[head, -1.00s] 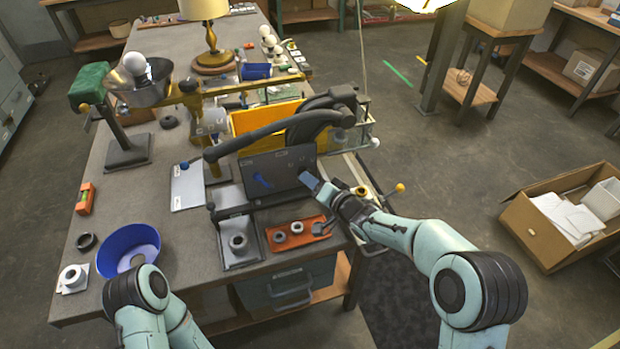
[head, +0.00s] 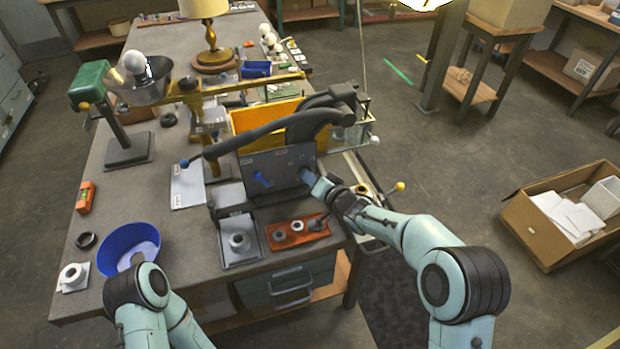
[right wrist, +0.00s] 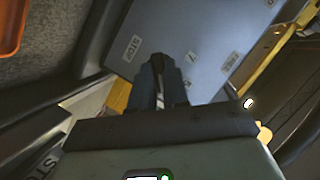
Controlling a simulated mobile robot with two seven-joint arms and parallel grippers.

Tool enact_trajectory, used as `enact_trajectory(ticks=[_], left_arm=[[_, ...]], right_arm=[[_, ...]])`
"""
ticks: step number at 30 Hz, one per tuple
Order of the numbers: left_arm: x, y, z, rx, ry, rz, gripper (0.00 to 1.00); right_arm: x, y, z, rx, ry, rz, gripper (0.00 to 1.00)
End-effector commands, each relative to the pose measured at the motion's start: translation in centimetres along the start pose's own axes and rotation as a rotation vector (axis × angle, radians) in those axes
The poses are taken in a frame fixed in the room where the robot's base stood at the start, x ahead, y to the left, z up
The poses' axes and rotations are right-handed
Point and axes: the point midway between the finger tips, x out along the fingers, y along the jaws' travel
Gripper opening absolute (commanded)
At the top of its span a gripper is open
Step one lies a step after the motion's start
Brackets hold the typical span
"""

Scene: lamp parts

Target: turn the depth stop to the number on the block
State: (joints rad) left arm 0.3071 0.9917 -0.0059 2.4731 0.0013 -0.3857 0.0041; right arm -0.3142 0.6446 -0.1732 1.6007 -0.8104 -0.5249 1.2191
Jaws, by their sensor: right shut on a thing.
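My right gripper (head: 306,178) is at the panel's right side. In the right wrist view its dark fingers (right wrist: 160,82) are shut against the panel face (right wrist: 200,25), next to a label reading STOP (right wrist: 133,47). The depth stop knob is hidden between the fingers. Small marks (right wrist: 191,56) are printed around it, too small to read surely. I cannot pick out the numbered block.
A long black handle (head: 235,142) crosses in front of the panel's top. A yellow bin (head: 268,117) stands behind. An orange tray (head: 280,241) with rings and a grey plate with a ring sit in front. A blue bowl (head: 130,243) is at front left.

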Motion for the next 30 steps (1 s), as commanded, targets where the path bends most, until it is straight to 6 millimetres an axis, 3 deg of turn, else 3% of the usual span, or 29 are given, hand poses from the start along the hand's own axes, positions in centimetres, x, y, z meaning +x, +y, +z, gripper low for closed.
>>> enact_trajectory(ticks=[8, 13, 25, 30], left_arm=[[2.0, -0.8, 0.2, -0.003, -0.007, -0.002, 0.43], [4.3, -1.6, 0.1, -0.005, -0.011, -0.004, 0.43], [9.2, -2.2, -3.6, 0.004, 0.086, 0.016, 0.43], [10.4, -2.9, -7.3, -0.005, 0.182, 0.012, 0.43]], right_arm=[[0.1, -0.1, 0.2, -0.133, 0.002, 0.052, 0.00], [0.1, -0.1, 0.4, -0.270, 0.001, 0.108, 0.00], [0.4, -0.5, 0.8, -0.624, 0.000, 0.250, 0.00], [0.4, -0.7, 0.8, -0.777, -0.001, 0.314, 0.00]])
